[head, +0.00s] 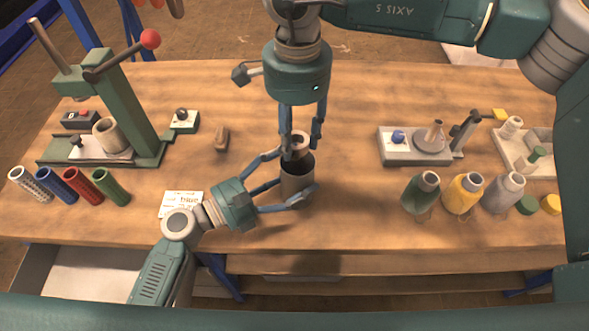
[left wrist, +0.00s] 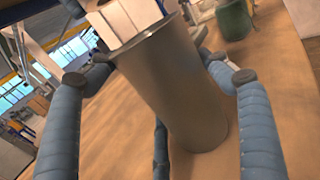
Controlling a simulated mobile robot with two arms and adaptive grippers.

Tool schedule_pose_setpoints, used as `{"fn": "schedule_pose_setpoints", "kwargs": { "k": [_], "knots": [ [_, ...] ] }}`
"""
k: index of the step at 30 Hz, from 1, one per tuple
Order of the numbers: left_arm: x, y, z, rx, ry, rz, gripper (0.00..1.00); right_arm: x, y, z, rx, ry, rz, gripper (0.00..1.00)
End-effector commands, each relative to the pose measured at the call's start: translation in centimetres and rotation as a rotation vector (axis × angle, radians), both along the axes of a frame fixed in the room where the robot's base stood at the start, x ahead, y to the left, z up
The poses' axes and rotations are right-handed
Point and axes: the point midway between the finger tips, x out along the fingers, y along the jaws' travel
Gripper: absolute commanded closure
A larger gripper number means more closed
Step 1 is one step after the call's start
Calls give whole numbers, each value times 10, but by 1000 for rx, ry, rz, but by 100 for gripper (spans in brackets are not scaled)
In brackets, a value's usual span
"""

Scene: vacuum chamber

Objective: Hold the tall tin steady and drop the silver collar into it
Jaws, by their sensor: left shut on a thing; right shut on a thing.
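The tall tin (head: 296,186) is a dark grey, open-topped cylinder standing on the wooden bench. My left gripper (head: 294,175) is shut around its sides. The left wrist view shows the tin (left wrist: 178,90) close up between the blue fingers, leaning in that picture. My right gripper (head: 301,146) points down from above and is shut on the silver collar (head: 299,151), a short ring with a dark hole. The collar is at the far side of the tin's dark mouth in the head view, seemingly above the rim; the exact gap cannot be told.
A green lever press (head: 130,115) stands at left, with several coloured tubes (head: 85,186) before it. A white card (head: 182,204) lies by my left arm. At right are a grey fixture (head: 402,150) and several bottles (head: 463,193).

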Motion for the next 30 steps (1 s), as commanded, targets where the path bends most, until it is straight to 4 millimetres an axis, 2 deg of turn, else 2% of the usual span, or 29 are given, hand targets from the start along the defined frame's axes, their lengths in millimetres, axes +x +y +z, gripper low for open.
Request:
{"fn": "schedule_pose_setpoints", "kwargs": {
  "k": [6,14,15,18,26,30],
  "knots": [
    [0,0,0,0,0,0,51,0,0,-11,0,-1,0,96],
    [0,0,0,0,0,0,51,0,0,-12,0,-1,0,96],
    [0,0,0,0,0,0,51,0,0,-12,0,-1,0,60],
    [0,0,0,0,0,0,51,0,0,-12,0,-1,0,40],
    [0,0,0,0,0,0,51,0,0,-13,-1,0,0,40],
    [0,0,0,0,0,0,51,1,0,-5,0,-2,0,40]
  ]
}}
